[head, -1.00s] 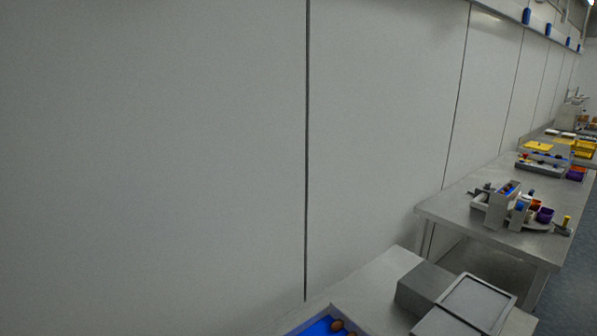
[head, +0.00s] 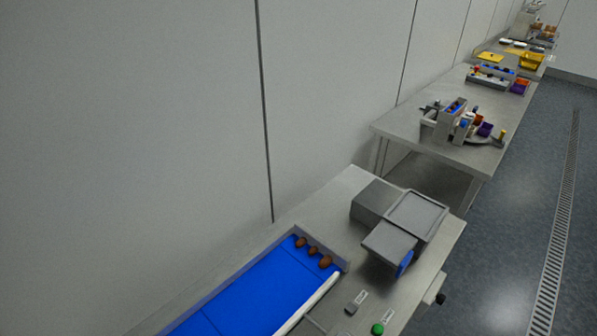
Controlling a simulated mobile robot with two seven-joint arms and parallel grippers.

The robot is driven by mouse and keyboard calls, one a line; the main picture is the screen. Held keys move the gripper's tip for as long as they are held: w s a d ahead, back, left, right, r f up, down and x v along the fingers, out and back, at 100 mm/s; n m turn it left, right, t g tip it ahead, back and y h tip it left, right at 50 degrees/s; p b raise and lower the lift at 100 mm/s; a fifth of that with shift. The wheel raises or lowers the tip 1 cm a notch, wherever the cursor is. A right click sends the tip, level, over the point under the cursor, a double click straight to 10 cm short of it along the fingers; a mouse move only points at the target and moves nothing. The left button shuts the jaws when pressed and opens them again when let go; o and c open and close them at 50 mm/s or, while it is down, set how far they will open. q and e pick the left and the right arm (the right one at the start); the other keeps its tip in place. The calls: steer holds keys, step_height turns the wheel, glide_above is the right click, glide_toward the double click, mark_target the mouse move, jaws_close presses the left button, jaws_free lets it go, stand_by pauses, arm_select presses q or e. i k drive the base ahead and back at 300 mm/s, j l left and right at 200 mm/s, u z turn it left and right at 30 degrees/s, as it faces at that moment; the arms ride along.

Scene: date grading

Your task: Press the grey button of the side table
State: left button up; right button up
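The side table (head: 345,208) is a steel-topped bench at the bottom centre of the head view. A small grey button (head: 352,308) sits on its top near the bottom edge of the view, with a small white label beside it. A green button (head: 377,329) with its own label is just to the right and nearer. Neither of my grippers shows in the head view.
A blue tray or belt (head: 262,290) with several brown dates lies left of the buttons. A grey box-like device (head: 398,215) with a blue part stands behind them. Another bench (head: 405,138) with equipment is farther back. Open floor (head: 520,200) lies to the right.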

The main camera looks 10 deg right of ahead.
mark_target(351, 308)
steer(key=i+z, duration=0.15)
steer(key=z, duration=0.6)
steer(key=l+u, duration=0.25)
steer(key=l, duration=0.15)
steer(key=l+u, duration=0.3)
steer(key=l, duration=0.1)
